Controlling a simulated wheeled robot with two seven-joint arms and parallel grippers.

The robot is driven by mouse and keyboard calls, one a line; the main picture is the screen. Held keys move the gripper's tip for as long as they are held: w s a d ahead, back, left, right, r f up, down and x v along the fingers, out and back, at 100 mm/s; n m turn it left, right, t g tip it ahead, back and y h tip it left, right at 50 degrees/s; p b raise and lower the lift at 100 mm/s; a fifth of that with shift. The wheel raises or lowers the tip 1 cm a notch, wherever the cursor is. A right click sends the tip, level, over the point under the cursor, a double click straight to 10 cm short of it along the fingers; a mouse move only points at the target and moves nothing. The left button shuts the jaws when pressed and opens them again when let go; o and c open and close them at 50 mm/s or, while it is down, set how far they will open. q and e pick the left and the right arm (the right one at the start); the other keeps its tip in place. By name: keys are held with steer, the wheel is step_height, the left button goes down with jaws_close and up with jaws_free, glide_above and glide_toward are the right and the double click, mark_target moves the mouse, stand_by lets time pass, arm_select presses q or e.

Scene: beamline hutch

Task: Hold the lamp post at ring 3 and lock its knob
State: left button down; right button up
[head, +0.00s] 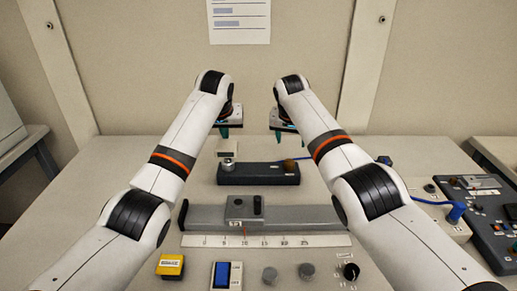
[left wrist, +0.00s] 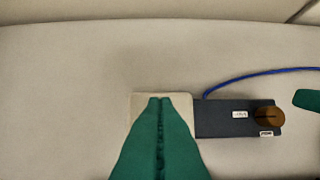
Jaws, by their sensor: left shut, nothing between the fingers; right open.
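A dark box (head: 258,174) lies on the table beyond the rail. It has a brown knob (head: 291,165) at its right end and a short silvery post-like part (head: 227,164) at its left end. In the left wrist view the box (left wrist: 222,121) and brown knob (left wrist: 268,117) lie right of my fingers. I cannot make out ring marks on the post. My left gripper (head: 225,131) is shut and empty; its green fingers (left wrist: 160,105) cover part of a pale block (left wrist: 145,101). My right gripper (head: 281,132) is open above the table; one fingertip (left wrist: 308,100) shows at the right edge.
A grey rail with a carriage (head: 243,208) and a numbered scale (head: 210,241) crosses the table. In front are a yellow box (head: 170,266), a blue switch (head: 221,274) and knobs. A dark control panel (head: 488,210) and blue cable (head: 430,202) are at right.

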arm_select(q)
steer(key=shift+r, duration=2.5)
